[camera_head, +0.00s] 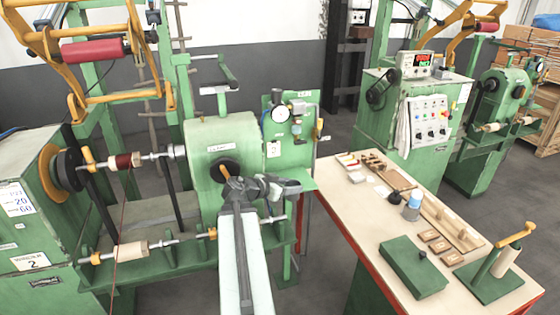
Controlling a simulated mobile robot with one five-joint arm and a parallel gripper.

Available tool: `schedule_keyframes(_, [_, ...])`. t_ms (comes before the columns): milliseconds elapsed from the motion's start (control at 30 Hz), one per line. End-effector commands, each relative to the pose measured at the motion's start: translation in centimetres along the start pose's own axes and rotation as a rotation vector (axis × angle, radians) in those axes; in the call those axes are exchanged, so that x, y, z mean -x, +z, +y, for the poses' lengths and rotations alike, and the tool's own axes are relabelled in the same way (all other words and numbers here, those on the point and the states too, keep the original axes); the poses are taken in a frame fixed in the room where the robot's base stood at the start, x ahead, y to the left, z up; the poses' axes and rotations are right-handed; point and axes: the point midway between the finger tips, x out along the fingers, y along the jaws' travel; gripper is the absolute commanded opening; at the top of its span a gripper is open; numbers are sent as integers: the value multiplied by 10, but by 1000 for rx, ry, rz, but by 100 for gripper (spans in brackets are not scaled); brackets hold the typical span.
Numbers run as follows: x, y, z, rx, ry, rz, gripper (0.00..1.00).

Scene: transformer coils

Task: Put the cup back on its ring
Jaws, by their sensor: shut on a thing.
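My arm reaches up from the bottom middle, and my gripper (284,187) is in front of the green winding machine. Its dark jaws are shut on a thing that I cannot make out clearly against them. I cannot pick out the cup for certain. A green panel (271,152) stands just behind and above the gripper. It carries a round pressure gauge (281,113) and a grey air unit (298,107). The gripper is below this unit and apart from it. The ring is too small to tell apart there.
A workbench (345,205) on the right holds a blue-and-grey bottle (412,206), a green box (414,267), a green stand (489,277) and wooden pieces. The winding machine (222,140) is close on the left, with spools on shafts. A control cabinet (416,120) stands behind the bench.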

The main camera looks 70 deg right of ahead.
Motion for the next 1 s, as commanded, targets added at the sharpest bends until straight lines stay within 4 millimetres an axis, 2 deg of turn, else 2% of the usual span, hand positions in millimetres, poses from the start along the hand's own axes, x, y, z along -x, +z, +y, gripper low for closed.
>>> schedule_keyframes(300, [-62, -33, -104, 110, -256, -10, 3])
schedule_keyframes(400, [-71, -41, -124, 131, -318, 2, 3])
schedule_keyframes(500, [-74, -44, -130, 140, -341, 9, 3])
schedule_keyframes(667, [-74, -42, -130, 141, -343, 9, 3])
schedule_keyframes(867, [-80, -27, -130, 140, -342, 9, 3])
schedule_keyframes(1000, [-88, -10, -129, 140, -341, 9, 3])
